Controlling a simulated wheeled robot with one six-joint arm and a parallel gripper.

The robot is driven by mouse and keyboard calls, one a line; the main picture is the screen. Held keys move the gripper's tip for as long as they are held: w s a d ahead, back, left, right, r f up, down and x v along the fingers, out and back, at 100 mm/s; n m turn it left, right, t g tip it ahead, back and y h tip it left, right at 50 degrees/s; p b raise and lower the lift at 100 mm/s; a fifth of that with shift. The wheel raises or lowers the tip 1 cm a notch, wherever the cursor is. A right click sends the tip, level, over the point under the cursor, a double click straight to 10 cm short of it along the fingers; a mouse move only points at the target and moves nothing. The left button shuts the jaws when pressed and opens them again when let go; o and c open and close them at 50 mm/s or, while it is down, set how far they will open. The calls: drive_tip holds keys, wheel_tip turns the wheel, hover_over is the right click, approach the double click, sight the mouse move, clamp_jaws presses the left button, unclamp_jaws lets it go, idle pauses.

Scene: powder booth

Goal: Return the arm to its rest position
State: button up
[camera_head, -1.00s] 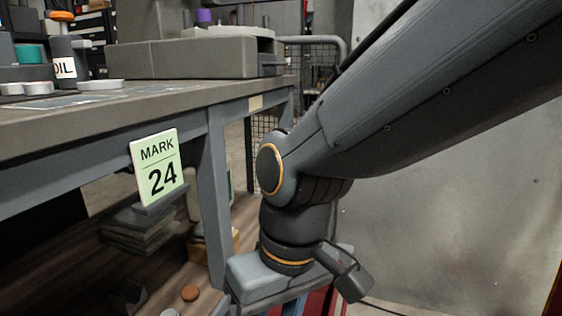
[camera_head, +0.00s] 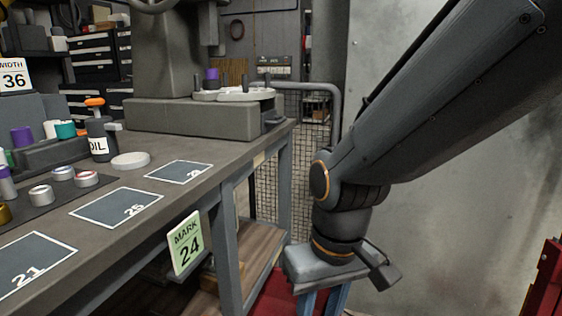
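My arm (camera_head: 440,105) comes in from the upper right and slants down to a dark wrist with orange rings. Below the wrist is my gripper (camera_head: 325,264), a grey block pointing down.
The workbench (camera_head: 150,222) fills the left, with numbered dark squares, small cans and an oil bottle (camera_head: 100,137). A green MARK 24 sign (camera_head: 186,243) hangs on its front edge. A wire mesh guard (camera_head: 305,112) and a grey wall (camera_head: 450,220) stand behind. Something red (camera_head: 548,285) is at lower right.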

drive_tip(key=s+d+r+m+h+p, duration=0.1)
drive_tip(key=s+d+r+m+p, duration=0.1)
drive_tip(key=d+r+p, duration=1.1)
wheel_tip(320, 180, up, 4)
drive_tip(key=m+p, duration=0.1)
drive_tip(key=p, duration=0.6)
drive_tip(key=shift+s+d+f+m+p, duration=0.15)
drive_tip(key=shift+m+p, duration=0.2)
drive_tip(key=shift+m, duration=0.05)
